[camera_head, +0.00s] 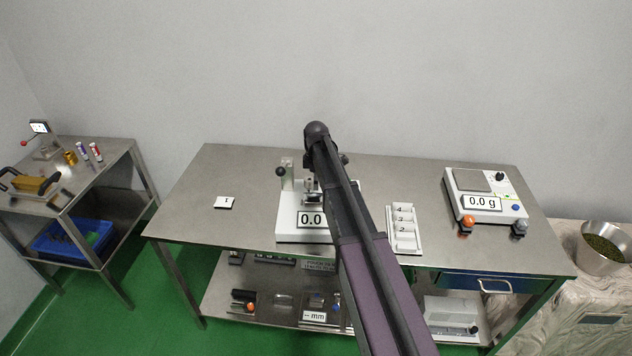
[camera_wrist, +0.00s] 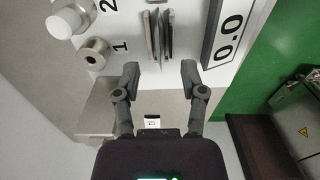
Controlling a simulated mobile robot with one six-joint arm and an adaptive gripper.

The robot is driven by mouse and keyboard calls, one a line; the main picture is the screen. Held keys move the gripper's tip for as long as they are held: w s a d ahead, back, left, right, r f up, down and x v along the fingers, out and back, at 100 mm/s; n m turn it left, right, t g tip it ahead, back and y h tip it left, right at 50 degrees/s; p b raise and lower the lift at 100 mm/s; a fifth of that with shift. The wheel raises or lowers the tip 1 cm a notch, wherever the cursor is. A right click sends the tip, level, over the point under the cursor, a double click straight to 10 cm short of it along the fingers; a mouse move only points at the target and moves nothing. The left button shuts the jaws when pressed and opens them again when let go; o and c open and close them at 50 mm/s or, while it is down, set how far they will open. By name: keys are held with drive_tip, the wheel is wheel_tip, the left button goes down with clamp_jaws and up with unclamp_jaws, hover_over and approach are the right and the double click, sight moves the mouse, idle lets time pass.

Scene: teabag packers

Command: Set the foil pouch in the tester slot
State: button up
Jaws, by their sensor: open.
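The tester (camera_head: 291,228) is a white device with a 0.0 display, near the middle of the steel table and partly hidden by my arm. In the wrist view its slot is formed by thin grey upright plates (camera_wrist: 152,36), beside the display (camera_wrist: 228,36). My gripper (camera_wrist: 160,72) is open, its fingertips apart on either side of the slot's near end. Nothing shows between the fingertips. I cannot tell a foil pouch from the grey plates, so whether one stands in the slot is unclear.
A white tray (camera_head: 418,246) with numbered compartments stands right of the tester. A white card marked 1 (camera_head: 225,202) lies at left. A scale (camera_head: 451,184) reading 0.0 g is at right.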

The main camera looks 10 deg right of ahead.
sight(316, 192)
wheel_tip(316, 192, up, 7)
drive_tip(key=p, duration=0.6)
drive_tip(key=shift+f, duration=0.15)
idle(0.6)
drive_tip(key=s+m, duration=1.5)
drive_tip(key=s, duration=1.4)
drive_tip(key=shift+m, duration=0.3)
